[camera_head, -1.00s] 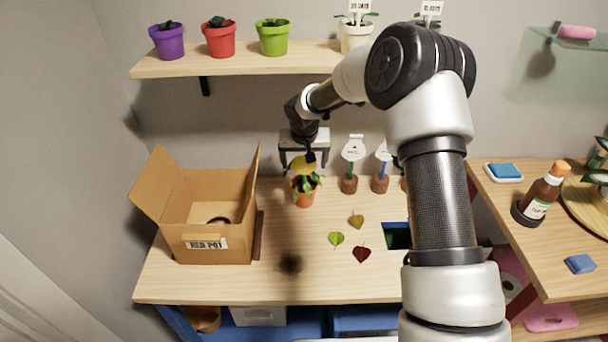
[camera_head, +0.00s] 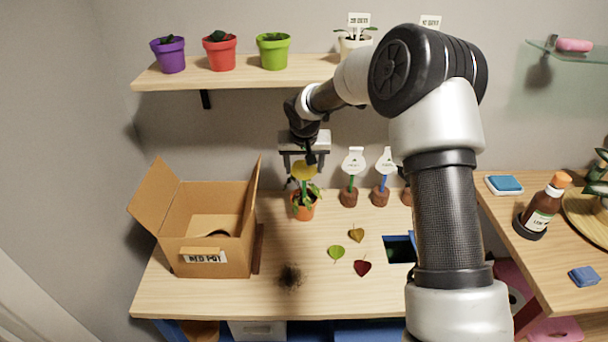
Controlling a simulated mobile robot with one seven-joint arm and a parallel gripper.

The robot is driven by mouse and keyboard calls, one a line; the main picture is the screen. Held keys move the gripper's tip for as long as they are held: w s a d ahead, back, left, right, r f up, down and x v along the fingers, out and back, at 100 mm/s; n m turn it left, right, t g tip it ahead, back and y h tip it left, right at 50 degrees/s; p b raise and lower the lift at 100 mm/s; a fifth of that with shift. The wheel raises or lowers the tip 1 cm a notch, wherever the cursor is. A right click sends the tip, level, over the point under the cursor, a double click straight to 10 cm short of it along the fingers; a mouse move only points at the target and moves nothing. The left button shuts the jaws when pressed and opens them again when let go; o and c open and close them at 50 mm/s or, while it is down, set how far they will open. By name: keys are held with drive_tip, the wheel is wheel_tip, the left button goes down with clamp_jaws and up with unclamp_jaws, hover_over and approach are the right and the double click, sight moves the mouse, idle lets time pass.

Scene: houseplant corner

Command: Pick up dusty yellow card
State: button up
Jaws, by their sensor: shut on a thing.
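The yellow card (camera_head: 301,170) has a rounded head and stands over a small orange pot (camera_head: 304,211) with a leafy green plant. My gripper (camera_head: 309,160) is shut on the top of the card, pointing down. The fingers are small and dark here, so their exact grip is hard to see. The leaves hide the card's lower end, and I cannot tell whether it is still in the soil. Dust on the card is too fine to make out.
White tags (camera_head: 353,162) on stems stand in brown bases right of the pot. Loose leaves (camera_head: 357,234) and a dark soil patch (camera_head: 289,276) lie on the bench. An open cardboard box (camera_head: 212,262) labelled "RED POT" stands left. A shelf (camera_head: 240,78) with pots hangs above.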

wheel_tip(320, 180, up, 4)
drive_tip(key=shift+f, duration=0.15)
drive_tip(key=s+b, duration=0.3)
drive_tip(key=s, duration=1.6)
drive_tip(key=r+p, duration=0.2)
drive_tip(key=r, duration=0.1)
drive_tip(key=r+p, duration=0.1)
drive_tip(key=r, duration=0.1)
drive_tip(key=shift+s, duration=0.3)
drive_tip(key=shift+d+f, duration=0.15)
idle(0.5)
